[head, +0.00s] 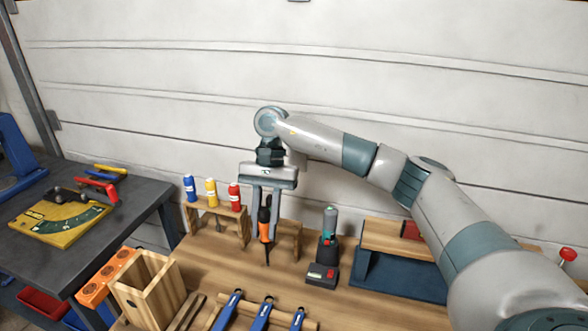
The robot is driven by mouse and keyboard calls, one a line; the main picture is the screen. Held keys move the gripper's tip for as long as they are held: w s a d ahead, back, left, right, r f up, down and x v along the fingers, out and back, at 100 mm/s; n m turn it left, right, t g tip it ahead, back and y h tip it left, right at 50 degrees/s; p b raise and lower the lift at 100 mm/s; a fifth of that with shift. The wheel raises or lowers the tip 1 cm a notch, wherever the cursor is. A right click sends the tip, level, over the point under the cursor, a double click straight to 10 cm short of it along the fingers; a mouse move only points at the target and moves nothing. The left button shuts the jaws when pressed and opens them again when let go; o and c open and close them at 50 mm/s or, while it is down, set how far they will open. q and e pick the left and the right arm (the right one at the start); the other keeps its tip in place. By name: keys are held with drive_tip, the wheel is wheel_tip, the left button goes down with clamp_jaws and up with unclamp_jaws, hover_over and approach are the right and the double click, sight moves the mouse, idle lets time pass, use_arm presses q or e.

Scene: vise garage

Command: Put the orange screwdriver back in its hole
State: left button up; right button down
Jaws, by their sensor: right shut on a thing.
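The orange screwdriver (264,229) hangs upright, tip down, in my right gripper (265,236), which is shut on it. Its handle is orange and black, and its thin shaft points at the wooden bench. The screwdriver and gripper are in front of a low wooden rack (289,228). Wooden rack parts (217,207) to the left carry a blue, a yellow and a red upright item. The gripper hides the middle, so I cannot tell whether the parts join. The hole is not visible. My left gripper is not in view.
Several blue-handled tools (263,314) lie in front. A wooden box (147,294) and an orange block with holes (97,290) stand left.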

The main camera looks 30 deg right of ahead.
use_arm(q)
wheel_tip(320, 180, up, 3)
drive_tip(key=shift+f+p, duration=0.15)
drive_tip(key=shift+p, duration=0.9)
use_arm(e)
drive_tip(key=w+d+r+m+t, duration=0.1)
drive_tip(key=w+d+r+m, duration=0.1)
drive_tip(key=w+d+m, duration=0.2)
drive_tip(key=w+d+r+m+t+y, duration=0.1)
drive_tip(key=w+d+m, duration=0.3)
drive_tip(key=d, duration=0.5)
drive_tip(key=shift+w+d+r+m+t, duration=0.4)
drive_tip(key=shift+r+m+t, duration=0.2)
drive_tip(key=shift+r+t, duration=0.2)
drive_tip(key=shift+f, duration=0.2)
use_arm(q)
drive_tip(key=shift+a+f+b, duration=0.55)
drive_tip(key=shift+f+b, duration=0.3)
use_arm(e)
wheel_tip(320, 180, down, 3)
drive_tip(key=shift+r, duration=0.1)
drive_tip(key=shift+a, duration=0.15)
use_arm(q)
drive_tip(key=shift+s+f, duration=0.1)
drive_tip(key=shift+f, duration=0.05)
